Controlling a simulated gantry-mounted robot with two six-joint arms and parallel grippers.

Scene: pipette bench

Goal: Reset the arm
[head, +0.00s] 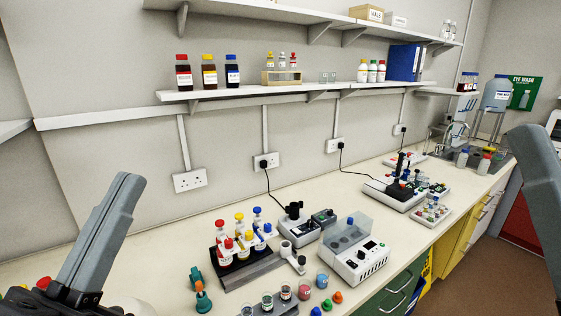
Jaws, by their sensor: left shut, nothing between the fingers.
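My left arm (98,240) comes in at the left edge as a grey link. My left gripper (65,299) shows only in part as dark pieces at the bottom left corner, low in front of the bench. It is shut and holds nothing. My right arm (540,190) shows as a grey link at the right edge, and its gripper is out of the picture. No gripper touches anything on the bench that I can see.
A rack of colour-capped bottles (240,238), a teal and orange item (200,291), a white lidded machine (353,255) and small cups (285,292) crowd the front bench (150,262). Bottles (209,72) stand on the wall shelf.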

